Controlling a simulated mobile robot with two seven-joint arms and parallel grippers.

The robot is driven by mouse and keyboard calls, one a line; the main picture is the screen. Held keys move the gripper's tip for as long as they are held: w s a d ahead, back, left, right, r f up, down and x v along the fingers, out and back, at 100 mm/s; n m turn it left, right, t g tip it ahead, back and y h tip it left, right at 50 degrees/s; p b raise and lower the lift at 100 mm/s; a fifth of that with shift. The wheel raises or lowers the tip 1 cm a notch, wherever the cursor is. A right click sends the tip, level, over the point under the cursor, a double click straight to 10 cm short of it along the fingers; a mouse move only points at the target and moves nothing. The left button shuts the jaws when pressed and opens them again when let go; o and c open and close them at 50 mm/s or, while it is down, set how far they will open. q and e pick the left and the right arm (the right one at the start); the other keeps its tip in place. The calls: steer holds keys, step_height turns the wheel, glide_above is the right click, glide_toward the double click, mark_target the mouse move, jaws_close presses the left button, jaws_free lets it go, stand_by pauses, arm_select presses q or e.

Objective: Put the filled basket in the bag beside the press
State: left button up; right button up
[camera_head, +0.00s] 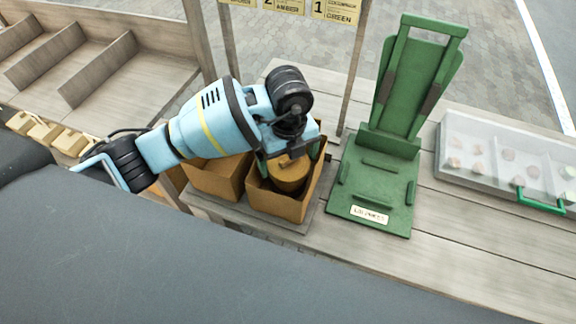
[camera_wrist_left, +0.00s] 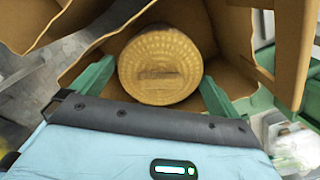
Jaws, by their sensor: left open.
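The round woven tan basket (camera_head: 291,178) is inside the right-hand brown bag (camera_head: 277,204), which stands open just left of the green press (camera_head: 375,188). In the left wrist view the basket (camera_wrist_left: 160,64) shows its woven round face, with the bag's brown walls (camera_wrist_left: 235,50) around it. My left gripper (camera_head: 290,156) is over the bag's mouth, partly hiding the basket. Its green fingers are spread on either side of the basket, and a gap shows at the right finger. Whether the basket rests on the bag's bottom is hidden. My right gripper is out of view.
A second brown bag (camera_head: 219,176) stands close on the left. A clear-lidded case (camera_head: 505,160) with a green handle lies right of the press. A wooden post (camera_head: 353,75) rises behind the bags, bearing signs. The wooden bench (camera_head: 450,240) is clear in front of the case.

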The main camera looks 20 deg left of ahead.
arm_select(q)
step_height(320, 180, up, 7)
steer(key=shift+f, duration=0.2)
steer(key=shift+r+p, duration=0.3)
steer(key=shift+r, duration=0.45)
